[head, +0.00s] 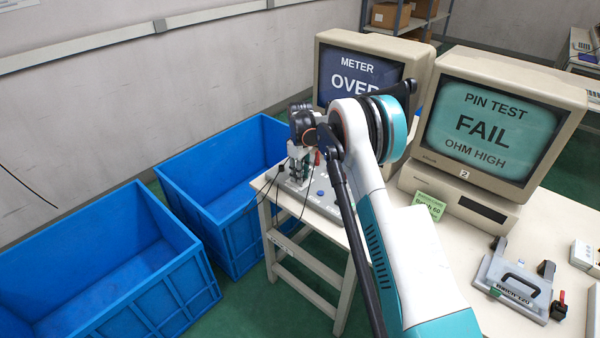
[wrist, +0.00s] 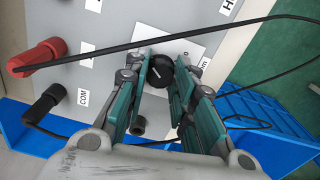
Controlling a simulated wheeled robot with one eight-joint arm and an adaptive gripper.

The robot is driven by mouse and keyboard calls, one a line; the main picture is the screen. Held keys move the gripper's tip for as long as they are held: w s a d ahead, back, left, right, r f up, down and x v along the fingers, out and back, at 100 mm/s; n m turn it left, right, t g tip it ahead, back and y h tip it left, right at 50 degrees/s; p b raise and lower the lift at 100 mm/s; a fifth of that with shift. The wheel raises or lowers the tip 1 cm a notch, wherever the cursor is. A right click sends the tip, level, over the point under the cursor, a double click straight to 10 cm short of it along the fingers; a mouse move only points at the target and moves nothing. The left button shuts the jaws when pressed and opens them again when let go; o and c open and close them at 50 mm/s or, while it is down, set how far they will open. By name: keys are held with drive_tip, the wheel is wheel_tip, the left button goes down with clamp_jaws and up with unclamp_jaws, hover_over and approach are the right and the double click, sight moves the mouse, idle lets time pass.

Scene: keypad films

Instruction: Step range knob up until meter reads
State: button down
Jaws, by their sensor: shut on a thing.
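The black range knob (wrist: 160,72) sits on a grey meter panel (wrist: 110,55) in the wrist view, over a white label partly hidden by my fingers. My gripper (wrist: 163,66) is shut on the knob, with one teal-padded finger on each side. In the head view my gripper (head: 298,165) is down at the panel on the table's left end, and the knob cannot be made out there.
A red plug (wrist: 38,57) and a black plug (wrist: 48,100) with cables stand on the panel; one cable crosses above my fingers. A second monitor (head: 480,125) reads "PIN TEST FAIL OHM HIGH". Blue crates (head: 110,270) stand left of the table. A handled fixture (head: 520,285) lies right.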

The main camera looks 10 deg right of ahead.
drive_tip(key=m, duration=0.4)
drive_tip(key=shift+m, duration=0.3)
drive_tip(key=m+p, duration=0.1)
drive_tip(key=m, duration=1.3)
drive_tip(key=shift+m, duration=0.3)
drive_tip(key=c, duration=1.3)
unclamp_jaws()
drive_tip(key=shift+c, duration=0.2)
